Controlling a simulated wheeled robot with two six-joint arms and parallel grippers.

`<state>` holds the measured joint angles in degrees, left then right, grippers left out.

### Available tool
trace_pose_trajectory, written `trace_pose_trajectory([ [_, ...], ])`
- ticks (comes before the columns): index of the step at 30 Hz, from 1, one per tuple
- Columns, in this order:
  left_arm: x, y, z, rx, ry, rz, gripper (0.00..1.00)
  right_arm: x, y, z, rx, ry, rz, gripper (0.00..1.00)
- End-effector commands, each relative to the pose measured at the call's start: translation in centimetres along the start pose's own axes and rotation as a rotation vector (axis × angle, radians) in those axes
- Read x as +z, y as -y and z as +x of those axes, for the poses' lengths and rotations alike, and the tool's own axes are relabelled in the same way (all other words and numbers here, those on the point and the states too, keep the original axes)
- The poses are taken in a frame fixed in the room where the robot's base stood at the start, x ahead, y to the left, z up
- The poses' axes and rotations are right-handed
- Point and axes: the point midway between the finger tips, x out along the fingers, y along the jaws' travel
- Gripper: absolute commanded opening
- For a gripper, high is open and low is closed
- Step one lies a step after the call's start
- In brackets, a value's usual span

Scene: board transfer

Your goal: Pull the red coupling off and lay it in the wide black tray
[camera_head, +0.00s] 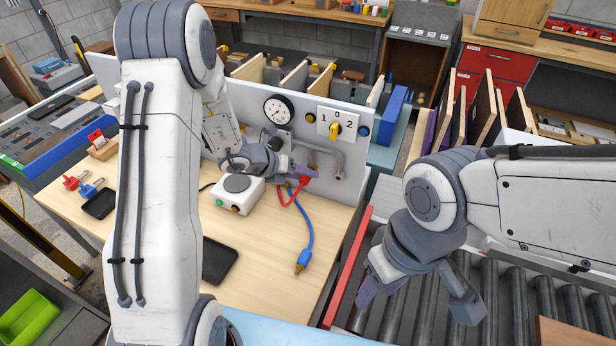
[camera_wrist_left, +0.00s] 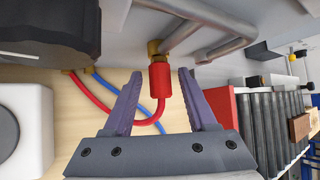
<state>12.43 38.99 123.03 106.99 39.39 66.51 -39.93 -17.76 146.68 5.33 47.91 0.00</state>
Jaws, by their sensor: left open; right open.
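The red coupling (camera_wrist_left: 160,88) sits on a brass fitting (camera_wrist_left: 155,47) at the end of a grey pipe, with a red hose leading away from it. My left gripper (camera_wrist_left: 160,73) is open, with one purple finger on each side of the coupling and visible gaps between. In the head view this gripper (camera_head: 296,170) is beside the panel and mostly covers the coupling. A black tray (camera_head: 219,262) lies on the wooden bench, partly hidden by my left arm. A smaller black tray (camera_head: 99,204) lies further left. My right gripper (camera_head: 418,296) is open and empty over the rollers.
A white box with buttons (camera_head: 240,194) stands beside the left gripper. A blue hose (camera_head: 309,235) with a brass end lies on the bench. The upright panel (camera_head: 300,125) carries a gauge and a dial. Red and blue parts (camera_head: 85,186) lie at the left.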

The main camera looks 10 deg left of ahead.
Motion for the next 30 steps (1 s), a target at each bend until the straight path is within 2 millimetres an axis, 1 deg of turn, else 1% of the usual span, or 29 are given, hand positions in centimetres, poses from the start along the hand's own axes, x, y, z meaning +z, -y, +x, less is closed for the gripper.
trace_pose_trajectory([
  [3,0.0,0.0,0.0,0.0,0.0,0.0,0.57,0.0,0.0,0.0,0.0,0.0,0.0,0.5],
  [4,0.0,0.0,0.0,0.0,0.0,0.0,0.5,0.0,0.0,0.0,0.0,0.0,0.0,0.5],
  [5,0.0,0.0,0.0,0.0,0.0,0.0,0.38,0.0,0.0,0.0,0.0,0.0,0.0,0.5],
  [6,0.0,0.0,0.0,0.0,0.0,0.0,0.23,0.0,0.0,0.0,0.0,0.0,0.0,0.5],
  [8,0.0,0.0,0.0,0.0,0.0,0.0,0.0,0.0,0.0,0.0,0.0,0.0,0.0,0.5],
  [17,0.0,0.0,-0.1,0.0,0.0,0.0,0.0,0.0,0.0,0.0,0.0,0.0,0.0,0.5],
  [30,-1.1,-0.1,-0.9,0.001,-0.001,-0.002,0.0,0.0,0.0,0.5,0.0,0.0,0.0,0.5],
])
